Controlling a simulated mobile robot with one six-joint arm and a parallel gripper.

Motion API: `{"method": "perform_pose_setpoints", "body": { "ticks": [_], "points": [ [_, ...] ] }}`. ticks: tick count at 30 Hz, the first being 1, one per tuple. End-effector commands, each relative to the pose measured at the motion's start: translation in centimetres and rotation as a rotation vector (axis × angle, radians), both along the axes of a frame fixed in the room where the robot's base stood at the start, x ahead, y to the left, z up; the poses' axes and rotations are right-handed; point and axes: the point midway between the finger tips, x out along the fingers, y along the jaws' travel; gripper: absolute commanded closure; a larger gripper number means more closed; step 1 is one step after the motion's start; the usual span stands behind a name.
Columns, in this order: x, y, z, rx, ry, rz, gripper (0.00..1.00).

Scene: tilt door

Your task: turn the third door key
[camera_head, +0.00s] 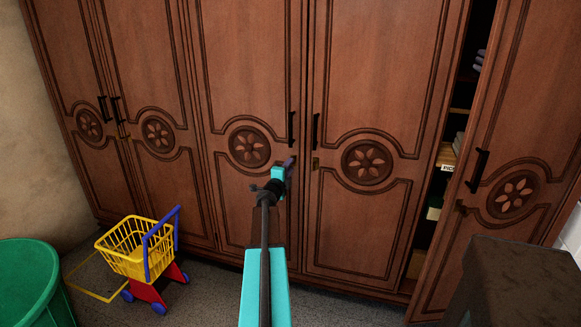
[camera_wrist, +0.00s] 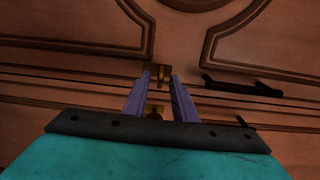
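The tall brown wardrobe has a row of carved doors; the third door from the left (camera_head: 245,85) is closed. My gripper (camera_head: 288,164) is at this door's right edge, below its black handle (camera_head: 290,128), and hides the lock area in the head view. In the wrist view, my gripper's two purple fingers (camera_wrist: 161,90) are apart. A small brass piece (camera_wrist: 154,113), apparently the key, shows in the gap between them, nearer the palm. Whether the fingers touch it cannot be told. A brass keyhole plate (camera_wrist: 161,72) on the neighbouring door lies beyond the fingertips.
The rightmost door (camera_head: 510,150) stands ajar, showing shelves behind. A yellow toy cart (camera_head: 130,255) and a green bin (camera_head: 28,280) stand at left. A dark block (camera_head: 520,285) is at lower right. Grey carpet (camera_head: 345,308) before the doors is clear.

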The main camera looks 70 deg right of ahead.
Motion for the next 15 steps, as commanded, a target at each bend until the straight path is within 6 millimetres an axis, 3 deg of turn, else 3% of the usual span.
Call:
{"method": "perform_pose_setpoints", "body": {
  "ticks": [15],
  "points": [
    [-0.3, 5.3, -0.1, 0.001, 0.000, 0.001, 0.75]
  ]
}}
